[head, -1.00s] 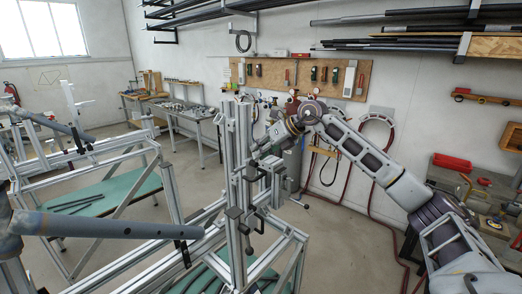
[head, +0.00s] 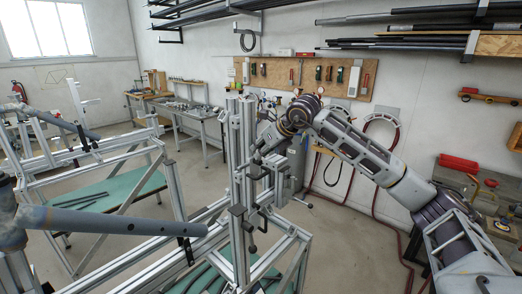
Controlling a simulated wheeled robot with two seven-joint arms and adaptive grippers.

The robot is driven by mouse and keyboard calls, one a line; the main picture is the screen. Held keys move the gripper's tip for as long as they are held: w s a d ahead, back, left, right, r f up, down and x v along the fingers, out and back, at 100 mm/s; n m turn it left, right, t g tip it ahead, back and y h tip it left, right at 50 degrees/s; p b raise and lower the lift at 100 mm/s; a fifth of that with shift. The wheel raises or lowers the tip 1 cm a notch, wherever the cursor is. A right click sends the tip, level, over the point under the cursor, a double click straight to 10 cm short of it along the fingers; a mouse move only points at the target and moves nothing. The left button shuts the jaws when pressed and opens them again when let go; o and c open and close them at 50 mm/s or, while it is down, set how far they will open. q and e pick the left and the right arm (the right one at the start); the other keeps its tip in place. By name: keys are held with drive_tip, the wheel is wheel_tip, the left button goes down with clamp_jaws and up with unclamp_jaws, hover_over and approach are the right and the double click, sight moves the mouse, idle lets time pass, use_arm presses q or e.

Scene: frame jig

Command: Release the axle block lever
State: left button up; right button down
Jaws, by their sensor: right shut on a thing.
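The jig's upright aluminium column (head: 237,150) stands in the middle of the head view, with dark clamp blocks on it. My right gripper (head: 259,152) reaches in from the right, at the column's right side. It is shut on what looks like the axle block lever, a small dark part beside the column. The gripper's own wrist and the small size hide the exact grip and the lever's angle. Dark axle block parts (head: 237,212) show lower on the column. My left gripper is not in view.
A blue-grey tube (head: 120,221) runs in from the left towards the column. A second jig frame (head: 165,172) with a green shelf stands at the left. A workbench (head: 480,190) with a red box is at the right. Open floor lies between.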

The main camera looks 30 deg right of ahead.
drive_tip(key=c, duration=1.5)
unclamp_jaws()
drive_tip(key=shift+s, duration=0.1)
drive_tip(key=shift+c, duration=0.2)
drive_tip(key=shift+r, duration=0.1)
drive_tip(key=v, duration=1.2)
